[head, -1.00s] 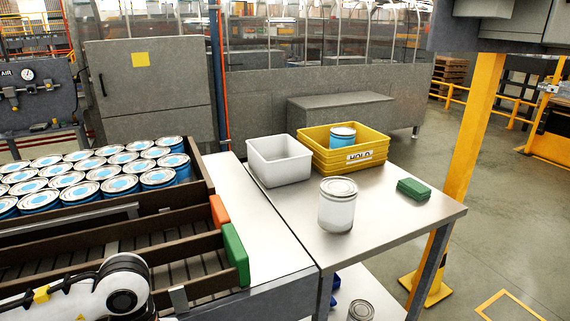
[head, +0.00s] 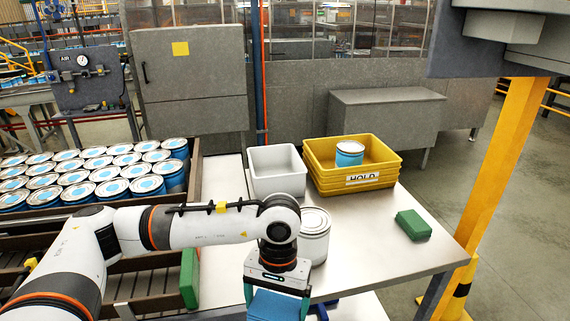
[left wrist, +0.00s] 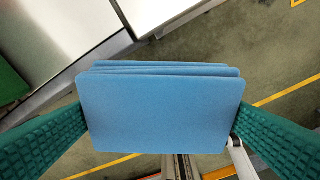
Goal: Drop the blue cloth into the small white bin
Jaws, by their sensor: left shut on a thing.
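The blue cloth (left wrist: 160,112) is a folded stack held between the green finger pads of my left gripper in the left wrist view. In the head view the cloth (head: 273,306) hangs below my left gripper (head: 277,292) at the bottom edge, in front of the table's near edge. My left gripper is shut on it. The small white bin (head: 277,185) stands on the table, beyond and above the gripper in the picture, left of the yellow bin. I see no cloth in the visible part of the bin. My right gripper is not in view.
A yellow HOLD bin (head: 385,181) holds a blue can (head: 349,154). A white can (head: 313,238) stands on the table (head: 375,245) between my left arm and the bins. A green block (head: 413,225) lies at right. Many blue-labelled cans fill the conveyor at left.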

